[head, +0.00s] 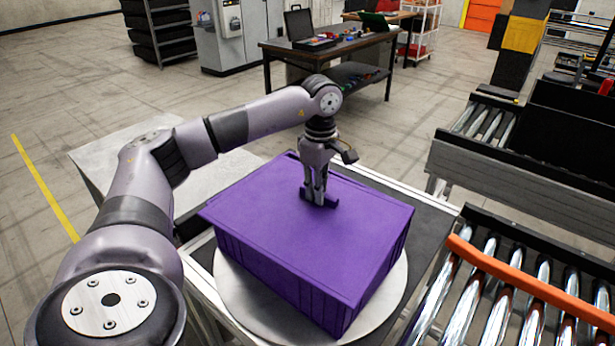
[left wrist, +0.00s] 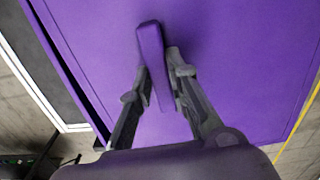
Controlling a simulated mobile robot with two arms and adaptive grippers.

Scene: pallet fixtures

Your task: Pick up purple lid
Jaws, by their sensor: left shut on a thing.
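The purple lid (head: 290,232) lies on top of a purple box (head: 290,290), which stands on a round grey plate (head: 235,290). A raised purple handle sticks up from the lid, and it also shows in the left wrist view (left wrist: 151,50). My left gripper (head: 319,197) points straight down at the lid, with its fingers closed on the handle. In the left wrist view, the two fingers (left wrist: 158,85) press on either side of the handle, with the lid's flat surface behind. My right gripper is not in view.
A roller conveyor (head: 500,290) with an orange rail is at the right, and another with a black bin (head: 560,135) stands behind it. A pale metal table (head: 110,155) is at the left. A workbench (head: 330,50) stands farther back on open floor.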

